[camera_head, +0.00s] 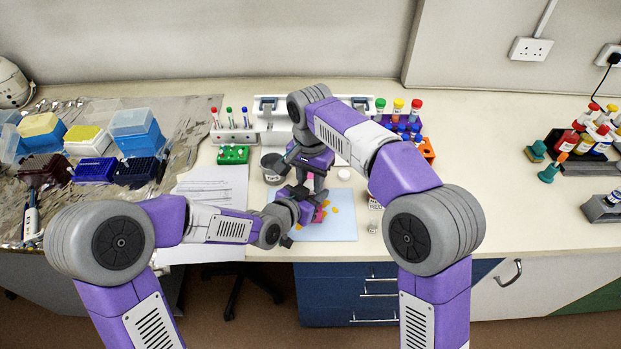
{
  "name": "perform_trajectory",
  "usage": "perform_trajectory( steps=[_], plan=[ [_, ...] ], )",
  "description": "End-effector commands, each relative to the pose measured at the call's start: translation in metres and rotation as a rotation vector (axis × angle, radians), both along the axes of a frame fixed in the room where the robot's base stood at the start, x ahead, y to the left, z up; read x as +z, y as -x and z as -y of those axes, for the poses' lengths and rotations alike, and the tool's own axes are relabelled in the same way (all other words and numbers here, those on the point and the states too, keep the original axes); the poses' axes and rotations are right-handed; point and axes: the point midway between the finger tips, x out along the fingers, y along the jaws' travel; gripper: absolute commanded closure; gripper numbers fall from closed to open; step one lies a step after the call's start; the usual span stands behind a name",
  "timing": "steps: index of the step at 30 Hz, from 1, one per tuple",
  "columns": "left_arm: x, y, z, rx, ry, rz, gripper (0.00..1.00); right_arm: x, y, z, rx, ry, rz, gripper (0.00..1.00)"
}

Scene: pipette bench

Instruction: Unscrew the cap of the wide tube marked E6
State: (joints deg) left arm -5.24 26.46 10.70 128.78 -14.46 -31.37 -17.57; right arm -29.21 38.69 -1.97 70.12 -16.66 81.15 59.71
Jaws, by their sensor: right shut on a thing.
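My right gripper (316,186) points down over the blue mat (340,228) and is shut on a mostly hidden thing, seemingly the wide tube or its cap. My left gripper (304,206) reaches in from the left at a lower height, close under the right one. Its fingers are too small and covered to tell open from shut. A small pink-red part (320,214) shows between and just below the grippers. I cannot tell if it is tube or cap. No E6 mark is readable.
Orange-yellow spots lie on the mat. A grey cup (272,167) stands behind left, a white labelled pot (374,200) at right. A green rack (233,155) and a rack of capped tubes (234,136) stand back left. Pipette-tip boxes (93,170) fill the left.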

Motion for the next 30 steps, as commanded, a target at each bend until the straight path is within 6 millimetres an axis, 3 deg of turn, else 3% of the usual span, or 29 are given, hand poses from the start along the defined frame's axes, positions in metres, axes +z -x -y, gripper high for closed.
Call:
perform_trajectory(
  steps=[1,5,6,14,24,30],
  plan=[
    [0.0,0.0,0.0,0.0,0.0,0.0,1.0,0.0,0.0,0.0,0.0,0.0,-0.001,0.62],
    [0.0,0.0,0.0,0.0,0.0,0.0,1.0,0.0,0.0,0.0,-0.001,0.0,0.0,0.42],
    [0.0,0.0,0.0,0.0,0.0,0.0,1.0,0.0,0.0,0.0,-0.001,0.0,0.0,0.41],
    [0.0,0.0,0.0,0.0,0.0,0.0,1.0,0.002,0.0,0.0,-0.002,0.0,0.0,0.41],
    [0.0,0.0,0.0,0.0,0.0,0.0,1.0,0.041,0.0,0.0,-0.002,0.0,0.001,0.41],
    [0.0,0.0,0.0,0.0,0.0,0.0,1.0,0.047,0.0,0.0,-0.022,0.001,-0.003,0.44]
  ],
)
